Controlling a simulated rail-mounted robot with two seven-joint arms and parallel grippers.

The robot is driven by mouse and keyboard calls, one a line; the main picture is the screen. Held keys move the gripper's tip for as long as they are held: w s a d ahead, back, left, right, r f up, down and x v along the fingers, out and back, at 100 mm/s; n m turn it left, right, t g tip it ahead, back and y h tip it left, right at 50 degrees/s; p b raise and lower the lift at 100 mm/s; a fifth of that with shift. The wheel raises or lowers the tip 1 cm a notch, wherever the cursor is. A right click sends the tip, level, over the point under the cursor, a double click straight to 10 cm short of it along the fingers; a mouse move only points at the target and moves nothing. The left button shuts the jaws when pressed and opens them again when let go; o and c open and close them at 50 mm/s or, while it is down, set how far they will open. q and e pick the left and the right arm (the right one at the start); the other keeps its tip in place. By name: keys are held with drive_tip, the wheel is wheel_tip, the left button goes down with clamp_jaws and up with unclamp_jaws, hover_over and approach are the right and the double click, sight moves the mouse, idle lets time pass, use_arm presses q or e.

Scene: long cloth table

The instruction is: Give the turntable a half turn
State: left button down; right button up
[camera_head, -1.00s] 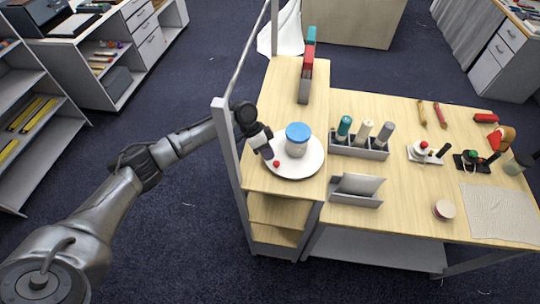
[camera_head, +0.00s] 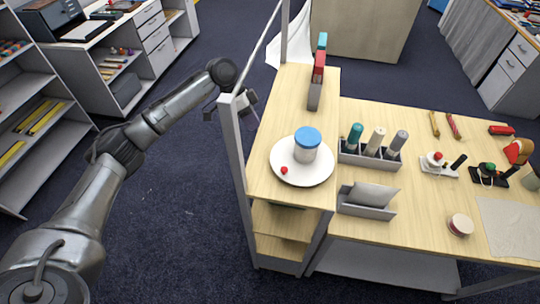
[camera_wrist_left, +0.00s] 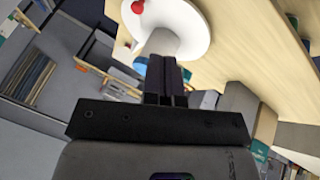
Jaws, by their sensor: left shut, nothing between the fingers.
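The turntable (camera_head: 320,174) is a round white disc on the left wing of the wooden table. A red knob (camera_head: 284,170) sits near its front-left rim. A grey jar with a blue lid (camera_head: 307,137) stands on the disc. My left gripper (camera_head: 248,102) is off the table's left edge, partly behind the grey post, apart from the turntable. In the left wrist view its fingers (camera_wrist_left: 167,75) are shut and empty, with the disc (camera_wrist_left: 185,20) and red knob (camera_wrist_left: 138,7) beyond them; they partly cover the jar. My right gripper is not in view.
A grey upright post (camera_head: 236,150) stands at the table's left edge, close to my left arm. A grey holder with several bottles (camera_head: 369,155) and a grey file rack (camera_head: 366,205) are right of the turntable. A red box (camera_head: 318,68) stands behind.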

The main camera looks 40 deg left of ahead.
use_arm(q)
drive_tip(key=a+f+b, duration=0.2)
drive_tip(key=n+h+p, duration=0.2)
drive_tip(key=n+p, duration=0.1)
drive_tip(key=n, duration=2.4)
approach(276, 168)
drive_tip(key=shift+g, duration=0.4)
drive_tip(key=x, duration=0.4)
drive_tip(key=shift+w+d+r, duration=0.15)
drive_tip(key=shift+w, duration=0.1)
drive_tip(key=shift+w+d, duration=0.1)
drive_tip(key=shift+d, duration=0.95)
drive_tip(key=shift+d+f+p, duration=0.35)
drive_tip(key=shift+d, duration=0.4)
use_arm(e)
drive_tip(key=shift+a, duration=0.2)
